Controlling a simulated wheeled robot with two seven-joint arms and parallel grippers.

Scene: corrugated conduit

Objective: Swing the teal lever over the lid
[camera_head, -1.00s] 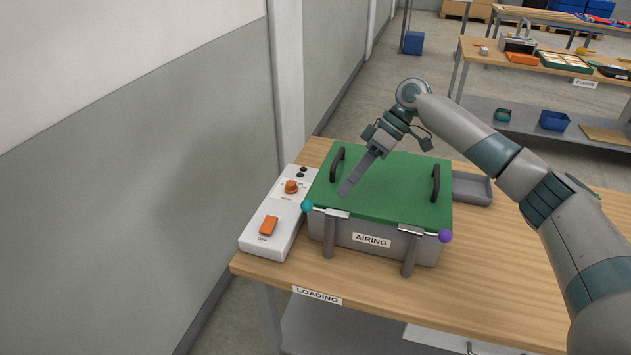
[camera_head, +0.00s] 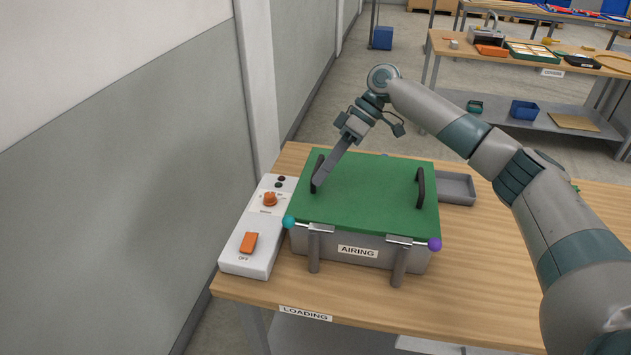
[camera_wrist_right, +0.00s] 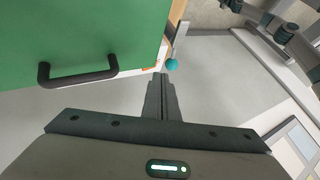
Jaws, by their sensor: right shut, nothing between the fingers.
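The teal lever (camera_head: 289,222) is a metal bar with a teal ball at the front left corner of the grey box (camera_head: 328,246) labelled AIRING. Its ball also shows in the right wrist view (camera_wrist_right: 172,64). The green lid (camera_head: 368,195) lies flat on the box, with a black handle on each side. My right gripper (camera_head: 318,182) is shut and empty. In the head view it overlaps the lid's left handle (camera_head: 312,178). In the right wrist view its fingertips (camera_wrist_right: 161,76) point close to the teal ball, apart from it. My left gripper is not in view.
A second lever with a purple ball (camera_head: 434,244) is at the box's front right. A white control box (camera_head: 262,228) with an orange switch and knob stands to the left. A grey tray (camera_head: 455,188) sits at the right. The wooden table (camera_head: 500,300) is clear on the right.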

